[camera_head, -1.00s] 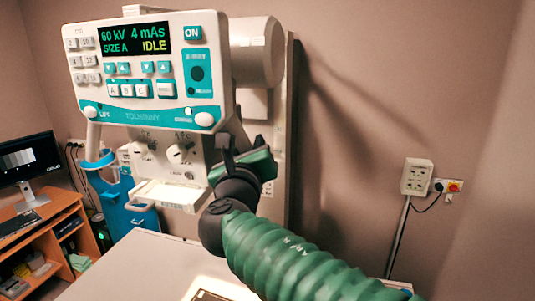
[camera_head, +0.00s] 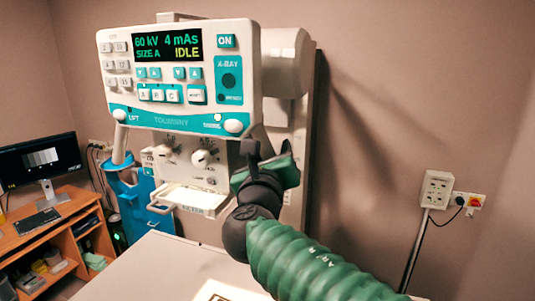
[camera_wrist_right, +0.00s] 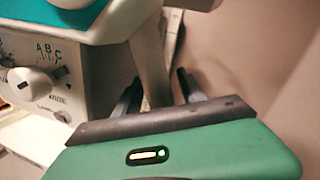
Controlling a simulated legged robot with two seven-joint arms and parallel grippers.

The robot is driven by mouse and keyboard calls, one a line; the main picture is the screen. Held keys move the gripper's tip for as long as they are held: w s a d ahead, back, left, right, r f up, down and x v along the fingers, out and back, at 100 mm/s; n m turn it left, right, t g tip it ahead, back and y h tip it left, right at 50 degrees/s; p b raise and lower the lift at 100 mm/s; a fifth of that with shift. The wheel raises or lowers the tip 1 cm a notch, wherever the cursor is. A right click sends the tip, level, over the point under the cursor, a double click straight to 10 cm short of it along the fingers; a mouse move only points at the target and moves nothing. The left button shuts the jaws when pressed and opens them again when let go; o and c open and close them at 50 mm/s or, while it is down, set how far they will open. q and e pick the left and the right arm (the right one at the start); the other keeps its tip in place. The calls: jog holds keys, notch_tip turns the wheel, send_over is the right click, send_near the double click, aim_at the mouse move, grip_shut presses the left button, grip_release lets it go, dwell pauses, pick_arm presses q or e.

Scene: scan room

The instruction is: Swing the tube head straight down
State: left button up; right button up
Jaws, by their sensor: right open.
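The tube head (camera_head: 180,75) has a white and teal control panel and hangs on a column. Its display reads 60 kV, 4 mAs, SIZE A, IDLE. Below is a box with knobs (camera_head: 205,158), also in the right wrist view (camera_wrist_right: 35,85). A grey handle (camera_wrist_right: 150,60) runs down from the panel's right side. My right gripper (camera_head: 268,150) is at that handle; in the right wrist view its open fingers (camera_wrist_right: 158,82) stand on either side of the handle. I cannot tell if they touch it. My left gripper is not in view.
A pale table (camera_head: 150,265) lies below the tube head. A desk with a monitor (camera_head: 40,160) and a blue holder (camera_head: 130,200) stand at left. A wall socket box (camera_head: 437,190) with a cable is at right. The wall beside the column is clear.

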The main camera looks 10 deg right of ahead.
jog(key=b+v, duration=0.4)
jog(key=v, duration=1.2)
jog(key=shift+s+a+b, duration=0.3)
jog(key=shift+a+b, duration=0.05)
jog(key=shift+a, duration=0.1)
jog(key=shift+d+f, duration=0.1)
jog(key=shift+f, duration=0.05)
jog(key=w+d+f+m+g+y+b, duration=0.1)
jog(key=d+f+m+g, duration=0.2)
jog(key=f, duration=0.8)
jog(key=d+f+m+g+y, duration=0.1)
jog(key=f+m+g, duration=0.35)
jog(key=f, duration=0.75)
jog(key=w+d+f+m+g+y+b, duration=0.1)
jog(key=d+f+m+g, duration=0.1)
jog(key=f+m, duration=0.65)
jog(key=s+d+f+m+g+y, duration=0.1)
jog(key=s+f+m, duration=0.3)
jog(key=f+m, duration=0.2)
jog(key=s+d+f+m+g+y, duration=0.1)
jog(key=s+d+f+m+g, duration=0.1)
jog(key=s+f+m, duration=0.2)
jog(key=s+d+f+m+g+y+b, duration=0.1)
jog(key=s+f+m, duration=0.3)
jog(key=f+m, duration=0.6)
notch_tip(320, 180, down, 5)
jog(key=shift+d+r+g+y, duration=0.25)
jog(key=shift+g+y, duration=0.05)
jog(key=shift+g, duration=0.25)
